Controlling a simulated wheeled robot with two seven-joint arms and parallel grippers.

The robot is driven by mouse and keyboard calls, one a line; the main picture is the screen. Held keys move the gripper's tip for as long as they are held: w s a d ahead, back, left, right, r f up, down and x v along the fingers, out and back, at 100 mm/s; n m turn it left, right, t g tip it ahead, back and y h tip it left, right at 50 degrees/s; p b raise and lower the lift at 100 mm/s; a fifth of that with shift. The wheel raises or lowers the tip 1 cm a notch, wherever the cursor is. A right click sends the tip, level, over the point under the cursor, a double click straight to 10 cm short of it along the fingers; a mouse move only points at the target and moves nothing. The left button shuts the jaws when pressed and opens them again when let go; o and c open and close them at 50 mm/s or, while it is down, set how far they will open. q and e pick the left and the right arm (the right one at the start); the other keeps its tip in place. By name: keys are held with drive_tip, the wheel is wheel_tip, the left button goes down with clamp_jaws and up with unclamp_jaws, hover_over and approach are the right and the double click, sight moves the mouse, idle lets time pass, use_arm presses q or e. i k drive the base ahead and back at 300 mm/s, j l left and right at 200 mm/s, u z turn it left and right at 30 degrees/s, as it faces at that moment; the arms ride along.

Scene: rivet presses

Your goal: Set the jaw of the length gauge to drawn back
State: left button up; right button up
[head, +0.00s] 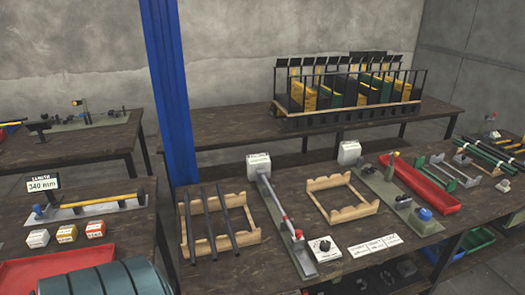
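The length gauge (90,212) stands on the left table, a pale flat plate. A small display (42,184) behind its left end reads "340 mm" under a heading that looks like "LENGTH". A yellow rod (98,201) lies lengthwise along the gauge. A blue knob (37,209) sits at its left end. Neither of my grippers is in view.
White, orange and red boxes (66,233) stand before the gauge. A red tray (58,265) and a dark green ribbed cylinder (105,282) fill the lower left. A blue post (172,95) rises between the tables. The right table holds wooden racks (342,209) and a long rail device (283,215).

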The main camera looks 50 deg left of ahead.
sight(298, 242)
drive_tip(key=u, duration=1.25)
drive_tip(key=k+j, duration=0.05)
